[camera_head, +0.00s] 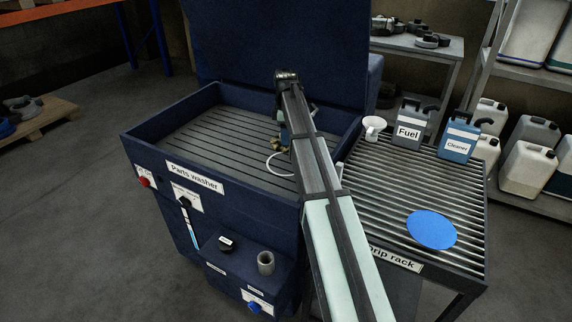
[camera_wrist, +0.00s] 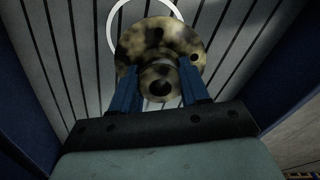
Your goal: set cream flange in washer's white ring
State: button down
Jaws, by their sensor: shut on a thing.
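The cream flange (camera_wrist: 160,50), mottled with dark grime, is between the two blue fingers of my gripper (camera_wrist: 160,95) in the wrist view. My gripper is shut on its hub and holds it over the slatted floor of the parts washer (camera_head: 190,177). The white ring (camera_wrist: 113,22) on that floor shows behind the flange, which covers much of it; its visible arc lies up and left of the flange. In the head view the ring (camera_head: 272,167) shows at the right of the basin, partly hidden by my arm. The gap between flange and floor is hard to tell.
The washer's raised walls and dark blue lid (camera_head: 280,45) surround the basin. At right, the drip rack (camera_head: 385,190) holds a white funnel (camera_head: 374,127), a grey Fuel can (camera_head: 408,130), a blue Cleaner can (camera_head: 459,140) and a blue disc (camera_head: 431,230). The basin's left side is clear.

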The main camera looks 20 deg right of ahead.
jog(key=n, duration=0.1)
jog(key=w+n, duration=0.2)
jog(key=shift+w+d+f+n, duration=0.25)
jog(key=shift+d+f+n, duration=0.05)
jog(key=shift+d, duration=0.1)
jog(key=shift+w+f+n, duration=0.1)
jog(key=shift+f+n, duration=0.15)
jog(key=shift+n, duration=0.05)
jog(key=shift+f, duration=4.8)
jog(key=shift+f, duration=0.1)
jog(key=c, duration=0.5)
grip_release()
jog(key=shift+c, duration=0.2)
notch_tip(320, 180, up, 12)
jog(key=shift+r, duration=0.1)
